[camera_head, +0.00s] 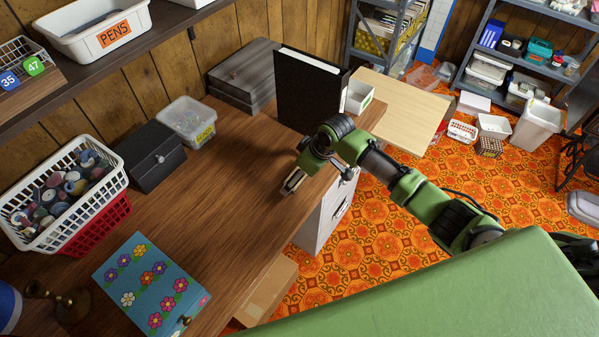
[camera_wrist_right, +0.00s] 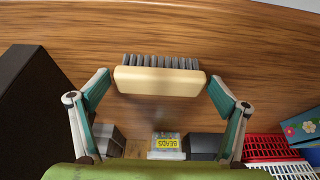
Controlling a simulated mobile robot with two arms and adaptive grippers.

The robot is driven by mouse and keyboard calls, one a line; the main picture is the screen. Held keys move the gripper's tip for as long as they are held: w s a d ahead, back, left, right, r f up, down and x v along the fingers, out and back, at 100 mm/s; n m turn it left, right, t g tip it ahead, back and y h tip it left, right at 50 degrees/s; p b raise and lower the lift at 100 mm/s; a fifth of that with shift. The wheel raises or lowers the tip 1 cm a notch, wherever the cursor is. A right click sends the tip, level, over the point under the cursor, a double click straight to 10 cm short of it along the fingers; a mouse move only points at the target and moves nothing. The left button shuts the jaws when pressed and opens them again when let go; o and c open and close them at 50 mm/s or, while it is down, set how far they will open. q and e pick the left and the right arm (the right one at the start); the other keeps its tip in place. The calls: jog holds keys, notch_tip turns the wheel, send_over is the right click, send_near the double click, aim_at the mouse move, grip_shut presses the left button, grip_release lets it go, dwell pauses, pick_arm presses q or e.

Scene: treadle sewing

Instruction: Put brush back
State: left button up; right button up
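A brush (camera_wrist_right: 160,80) with a pale block and dark grey bristles shows in the right wrist view against the brown wooden table (camera_wrist_right: 215,35). My right gripper (camera_wrist_right: 158,84) is open. Its two teal-padded fingers stand to either side of the brush's ends, with a small gap visible at each end. In the head view my right gripper (camera_head: 292,182) is low over the table near its right edge, and the brush cannot be made out clearly there. My left gripper is not in view.
A black binder (camera_head: 308,92) stands behind my right gripper. A clear tub (camera_head: 187,122), black box (camera_head: 150,155), white basket (camera_head: 65,195) and flowered box (camera_head: 150,285) are further left. A white pen bin (camera_head: 100,35) is on the shelf. The middle of the table is clear.

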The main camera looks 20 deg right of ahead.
jog(key=shift+r, duration=0.1)
jog(key=v, duration=1.2)
jog(key=shift+r, duration=0.1)
